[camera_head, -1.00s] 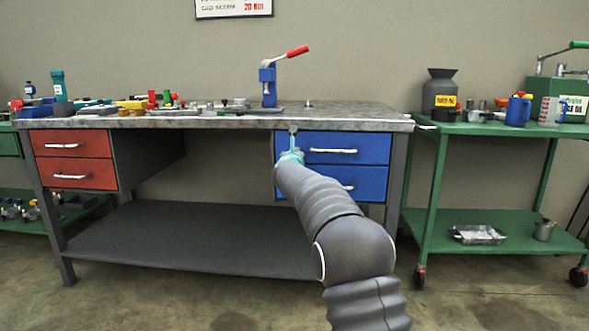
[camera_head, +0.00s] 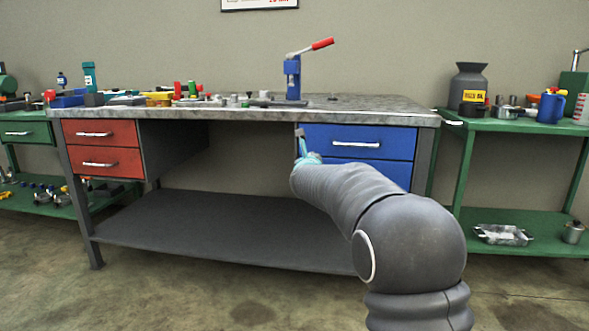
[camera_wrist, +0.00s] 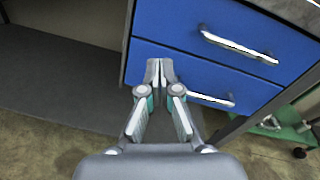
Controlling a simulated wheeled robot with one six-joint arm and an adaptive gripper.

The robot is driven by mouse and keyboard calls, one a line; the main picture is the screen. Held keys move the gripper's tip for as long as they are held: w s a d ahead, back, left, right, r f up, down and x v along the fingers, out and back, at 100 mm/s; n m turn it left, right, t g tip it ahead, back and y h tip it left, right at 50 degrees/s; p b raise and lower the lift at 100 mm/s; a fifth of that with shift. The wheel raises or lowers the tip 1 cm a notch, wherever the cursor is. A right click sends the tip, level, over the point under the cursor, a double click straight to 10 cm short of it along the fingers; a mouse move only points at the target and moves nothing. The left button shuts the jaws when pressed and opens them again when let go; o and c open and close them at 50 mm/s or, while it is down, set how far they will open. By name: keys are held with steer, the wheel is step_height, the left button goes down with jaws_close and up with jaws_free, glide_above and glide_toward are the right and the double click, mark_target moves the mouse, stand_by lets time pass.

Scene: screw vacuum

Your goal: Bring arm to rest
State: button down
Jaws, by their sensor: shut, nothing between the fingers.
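My gripper (camera_head: 301,138) is at the end of my grey-sleeved arm, in front of the workbench (camera_head: 130,112) and below its top. It is by the left edge of the blue drawers (camera_head: 345,143). In the wrist view my gripper (camera_wrist: 160,68) has its two fingertips together with nothing between them. The blue drawers (camera_wrist: 205,55) lie beyond the fingertips and to their right. My arm hides part of the lower blue drawer in the head view.
Red drawers (camera_head: 103,147) are under the bench's left side. A blue press with a red handle (camera_head: 293,77) stands on the bench. A green cart (camera_head: 515,125) is at right, a green bench (camera_head: 27,133) at left. The lower shelf (camera_head: 200,225) is bare.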

steer(key=s+a+f+n+g+y, duration=0.3)
steer(key=a+f+n+y, duration=0.15)
steer(key=f+n, duration=0.55)
steer(key=s+f+n+g+y+p, duration=0.1)
steer(key=s+f+n+g, duration=0.15)
steer(key=s+n, duration=0.4)
steer(key=s+f+n+g+p, duration=0.1)
steer(key=s+n+g, duration=0.2)
steer(key=s+n, duration=0.4)
steer(key=s+d+r+n+g+h+p, duration=0.1)
steer(key=s+d+n+g+p, duration=0.25)
steer(key=s, duration=1.15)
steer(key=s+d+n+g+h+p, duration=0.15)
steer(key=s+d+n, duration=0.45)
steer(key=s, duration=0.9)
steer(key=s+d+r+t+p, duration=0.2)
steer(key=s+d+r+p, duration=0.1)
steer(key=s+r, duration=0.4)
steer(key=shift+s+d+r+n+h+p, duration=0.15)
steer(key=shift+s+n+h+p, duration=0.2)
steer(key=shift+s, duration=0.85)
